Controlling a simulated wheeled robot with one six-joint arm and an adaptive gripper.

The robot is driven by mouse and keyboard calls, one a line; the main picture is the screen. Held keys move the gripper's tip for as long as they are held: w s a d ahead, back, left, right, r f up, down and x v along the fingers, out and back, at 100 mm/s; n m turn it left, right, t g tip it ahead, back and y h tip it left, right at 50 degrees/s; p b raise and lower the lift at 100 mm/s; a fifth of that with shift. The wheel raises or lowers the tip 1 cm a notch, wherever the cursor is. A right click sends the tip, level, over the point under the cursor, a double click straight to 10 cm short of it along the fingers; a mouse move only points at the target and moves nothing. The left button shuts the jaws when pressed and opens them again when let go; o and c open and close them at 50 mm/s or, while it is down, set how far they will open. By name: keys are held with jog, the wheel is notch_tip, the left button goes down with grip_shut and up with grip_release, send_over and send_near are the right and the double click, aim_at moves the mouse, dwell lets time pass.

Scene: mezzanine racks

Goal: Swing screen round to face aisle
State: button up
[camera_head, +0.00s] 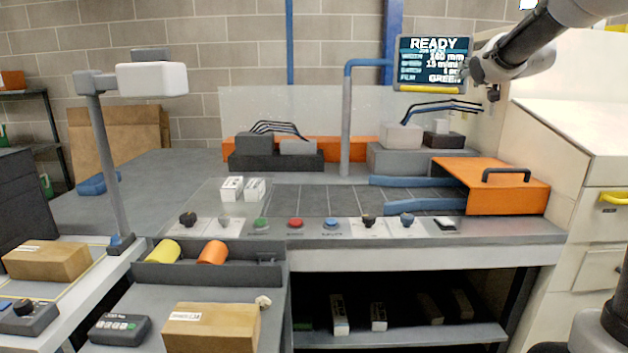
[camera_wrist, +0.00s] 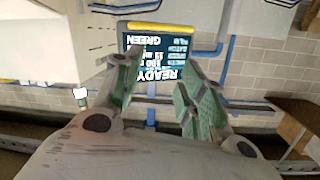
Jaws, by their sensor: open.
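The screen (camera_head: 433,62) is a dark panel with white and green text reading READY, with a yellow bar along its bottom edge. It hangs at the upper right of the head view on a blue pipe arm (camera_head: 366,63) and its lit face is toward me. In the wrist view the screen (camera_wrist: 160,62) appears upside down, beyond the fingers. My gripper (camera_head: 479,75) is just right of the screen in the head view. In the wrist view my gripper (camera_wrist: 157,88) has its two green-padded fingers apart, with nothing held between them. Whether a finger touches the screen is unclear.
A grey workbench (camera_head: 500,233) with coloured knobs stands below. An orange cover (camera_head: 507,187) with a black handle sits at its right. White cabinets (camera_head: 590,215) stand close on the right. A clear panel (camera_head: 290,112) stands behind the bench. Cardboard boxes (camera_head: 212,327) lie at the front left.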

jog(key=s+a+f+n+g, duration=0.1)
jog(key=s+f+g, duration=0.3)
jog(key=s+f, duration=0.4)
jog(key=s+a+f+n+g, duration=0.1)
jog(key=s+a+f+g, duration=0.2)
jog(key=s, duration=1.9)
jog(key=s+a+f+n+g+y, duration=0.1)
jog(key=s+a+f+g, duration=0.2)
jog(key=s+f, duration=1)
jog(key=s+g, duration=0.2)
jog(key=s, duration=0.1)
